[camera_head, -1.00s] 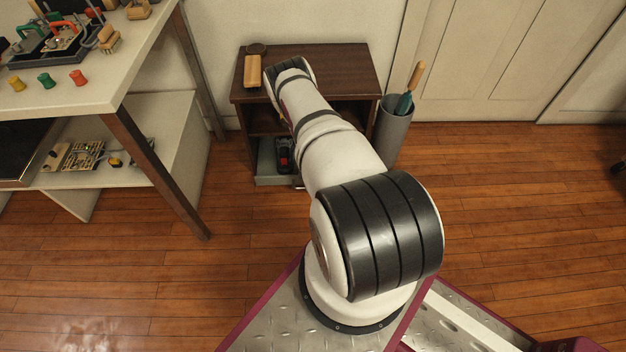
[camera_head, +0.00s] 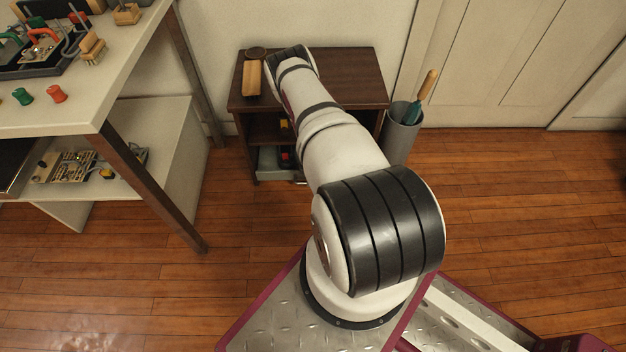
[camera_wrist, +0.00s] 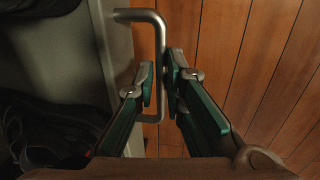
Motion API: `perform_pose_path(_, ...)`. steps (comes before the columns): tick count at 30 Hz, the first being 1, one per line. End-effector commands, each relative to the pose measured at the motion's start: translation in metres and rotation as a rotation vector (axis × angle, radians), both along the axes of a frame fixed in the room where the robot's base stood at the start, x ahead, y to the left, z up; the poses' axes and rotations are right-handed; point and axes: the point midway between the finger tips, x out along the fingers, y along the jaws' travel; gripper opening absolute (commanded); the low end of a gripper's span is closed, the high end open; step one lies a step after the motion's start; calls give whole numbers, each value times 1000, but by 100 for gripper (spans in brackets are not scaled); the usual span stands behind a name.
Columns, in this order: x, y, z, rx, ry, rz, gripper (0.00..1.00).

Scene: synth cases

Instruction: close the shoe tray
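The shoe tray (camera_head: 268,164) is a grey drawer low in the dark brown cabinet (camera_head: 349,91). Its front still sticks out a little in the head view. A dark shoe (camera_wrist: 45,128) lies in it in the wrist view. The tray's metal bar handle (camera_wrist: 160,38) stands out from its front panel. In the head view my arm covers the handle and most of the gripper.
A wooden brush (camera_head: 252,79) and a round dark item lie on the cabinet top. A grey bin (camera_head: 402,134) with a wooden-handled tool stands right of the cabinet. A workbench (camera_head: 75,110) stands at left. The floor (camera_head: 520,220) at right is clear.

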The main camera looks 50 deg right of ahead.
Motion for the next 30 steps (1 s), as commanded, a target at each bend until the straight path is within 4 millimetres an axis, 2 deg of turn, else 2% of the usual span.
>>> perform_pose_path(1,5,-4,1,-6,-11,1,22)
perform_pose_path(2,5,-4,1,-6,-11,1,29)
perform_pose_path(3,5,-4,1,-5,-11,1,30)
perform_pose_path(14,3,-2,5,-4,-6,1,30)
perform_pose_path(19,1,1,28,-4,-6,2,30)
perform_pose_path(30,-7,10,98,-6,-9,0,30)
